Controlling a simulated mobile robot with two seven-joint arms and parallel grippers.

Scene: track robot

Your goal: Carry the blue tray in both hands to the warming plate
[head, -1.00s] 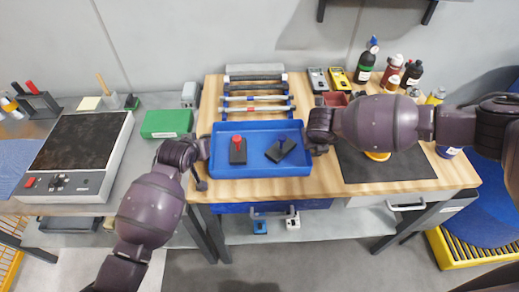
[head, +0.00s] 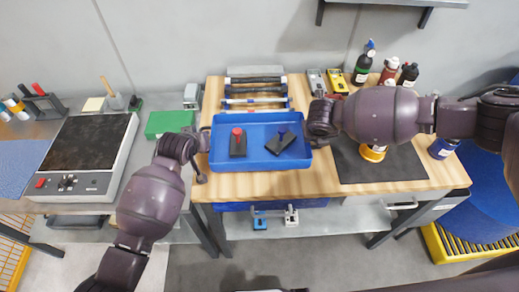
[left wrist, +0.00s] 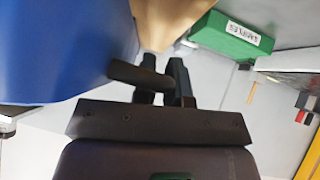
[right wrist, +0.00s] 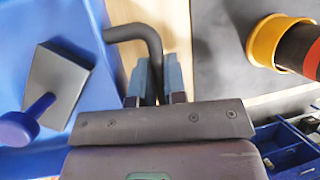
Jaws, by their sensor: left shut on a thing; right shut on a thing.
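The blue tray (head: 225,165) is over the wooden bench, roughly level. It holds a dark block with a red knob (head: 238,146) and a tilted-looking dark block with a blue knob (head: 280,142). My left gripper (head: 203,150) is shut on the tray's left handle, a dark bar also in the left wrist view (left wrist: 140,76). My right gripper (head: 312,132) is shut on the right handle, a curved dark bar in the right wrist view (right wrist: 135,33). The warming plate (head: 88,143), dark-topped with a red button, stands to the left. I cannot tell whether the tray touches the bench.
A green box (head: 170,122) lies between tray and warming plate. A rack of rods (head: 255,90) stands behind the tray. A dark mat (head: 400,165) with a yellow-ringed item (head: 373,152) is to the right. Bottles (head: 363,66) stand at the back right.

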